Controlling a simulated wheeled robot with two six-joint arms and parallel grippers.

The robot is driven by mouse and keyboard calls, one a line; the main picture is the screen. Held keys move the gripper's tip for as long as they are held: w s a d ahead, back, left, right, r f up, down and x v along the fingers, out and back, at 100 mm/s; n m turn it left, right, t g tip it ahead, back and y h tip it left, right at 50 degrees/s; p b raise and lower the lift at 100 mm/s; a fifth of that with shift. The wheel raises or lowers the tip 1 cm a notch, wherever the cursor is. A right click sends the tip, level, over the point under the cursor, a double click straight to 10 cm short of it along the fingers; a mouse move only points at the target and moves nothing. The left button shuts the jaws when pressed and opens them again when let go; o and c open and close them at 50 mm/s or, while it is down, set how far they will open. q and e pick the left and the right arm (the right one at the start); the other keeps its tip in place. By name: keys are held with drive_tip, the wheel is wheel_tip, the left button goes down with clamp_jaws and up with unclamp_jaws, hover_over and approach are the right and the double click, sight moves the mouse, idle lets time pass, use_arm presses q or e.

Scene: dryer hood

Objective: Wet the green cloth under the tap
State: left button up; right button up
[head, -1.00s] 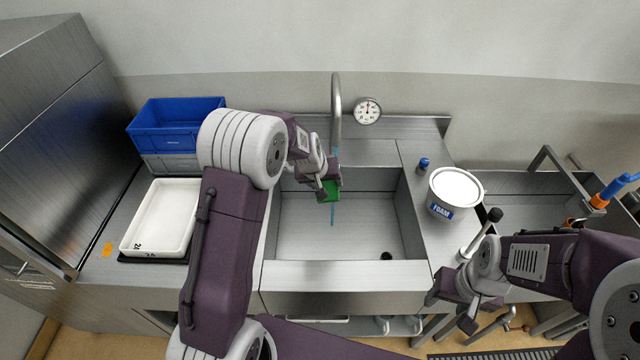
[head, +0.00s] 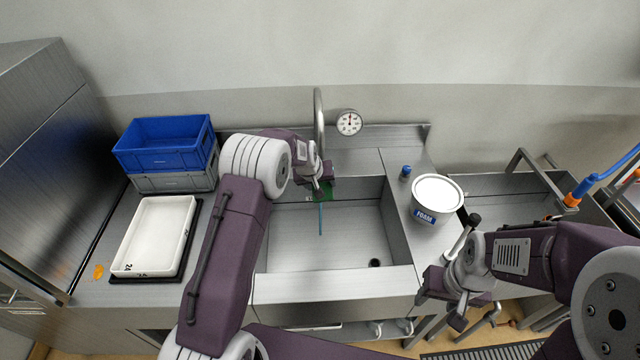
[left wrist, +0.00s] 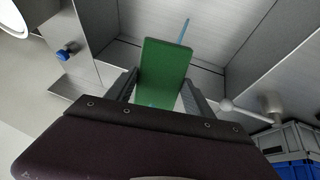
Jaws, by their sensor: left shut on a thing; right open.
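The green cloth (head: 325,192) is held by my left gripper (head: 320,188) over the back left part of the sink basin (head: 340,245). In the left wrist view the green cloth (left wrist: 165,68) stands flat between the two fingers. The tap (head: 318,115) curves above the gripper, its outlet hidden behind the arm. A thin blue stream of water (head: 320,218) shows below the cloth and also beyond it in the left wrist view (left wrist: 184,32). My right gripper (head: 442,300) is open and empty in front of the counter, right of the sink.
A white FOAM tub (head: 437,198) and a blue knob (head: 406,170) are on the right counter. Blue and grey crates (head: 165,145) and a white tray (head: 155,235) stand on the left. The basin's drain (head: 375,263) is clear.

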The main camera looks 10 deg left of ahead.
use_arm(q)
drive_tip(key=shift+s+f+b, duration=0.1)
drive_tip(key=shift+s+b, duration=0.45)
drive_tip(key=s+a+b, duration=0.1)
drive_tip(key=s+b, duration=0.3)
drive_tip(key=s, duration=0.3)
drive_tip(key=shift+a, duration=0.15)
drive_tip(key=shift+w, duration=0.1)
idle(0.9)
drive_tip(key=s+r, duration=0.4)
drive_tip(key=s, duration=0.1)
drive_tip(key=shift+a+r, duration=0.15)
drive_tip(key=shift+a, duration=0.3)
